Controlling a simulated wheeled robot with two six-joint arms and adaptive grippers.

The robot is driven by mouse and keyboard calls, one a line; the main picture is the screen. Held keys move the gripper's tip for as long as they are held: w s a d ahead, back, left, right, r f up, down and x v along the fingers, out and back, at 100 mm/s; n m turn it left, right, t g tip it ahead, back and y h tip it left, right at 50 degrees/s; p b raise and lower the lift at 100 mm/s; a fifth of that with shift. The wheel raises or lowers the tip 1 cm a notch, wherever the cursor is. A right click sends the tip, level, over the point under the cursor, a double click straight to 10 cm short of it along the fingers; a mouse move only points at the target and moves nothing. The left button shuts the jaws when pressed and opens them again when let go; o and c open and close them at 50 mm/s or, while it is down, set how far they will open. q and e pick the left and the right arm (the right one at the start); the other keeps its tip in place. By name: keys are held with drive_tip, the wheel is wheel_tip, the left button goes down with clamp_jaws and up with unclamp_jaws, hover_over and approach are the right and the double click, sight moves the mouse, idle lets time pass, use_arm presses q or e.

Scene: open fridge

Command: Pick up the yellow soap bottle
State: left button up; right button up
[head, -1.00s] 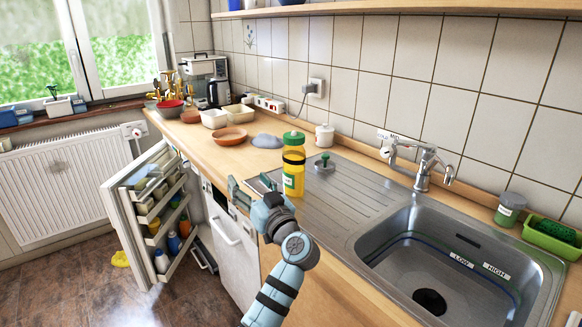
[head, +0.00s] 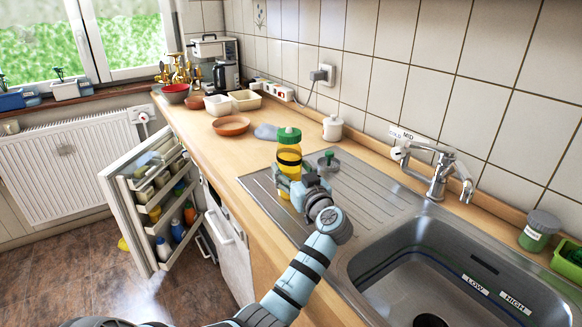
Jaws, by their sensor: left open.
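The yellow soap bottle (head: 289,161) with a green cap and a dark band stands upright on the left end of the steel draining board. My left gripper (head: 291,184) is open at the bottle's lower half, with its fingers close around or in front of it. The gripper hides part of the bottle's lower body. I cannot tell whether the fingers touch it. My right gripper is not in view.
A green-knobbed sink plug (head: 328,160) lies close behind the bottle, with a white lidded jar (head: 333,128) beyond. The sink (head: 440,235) and tap (head: 438,172) are right. The open fridge door (head: 130,215) is at left.

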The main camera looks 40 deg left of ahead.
use_arm(q)
drive_tip(key=x, duration=0.7)
drive_tip(key=shift+w+a, duration=0.25)
drive_tip(key=shift+w, duration=0.1)
clamp_jaws()
wheel_tip(320, 180, up, 20)
drive_tip(key=p, duration=0.2)
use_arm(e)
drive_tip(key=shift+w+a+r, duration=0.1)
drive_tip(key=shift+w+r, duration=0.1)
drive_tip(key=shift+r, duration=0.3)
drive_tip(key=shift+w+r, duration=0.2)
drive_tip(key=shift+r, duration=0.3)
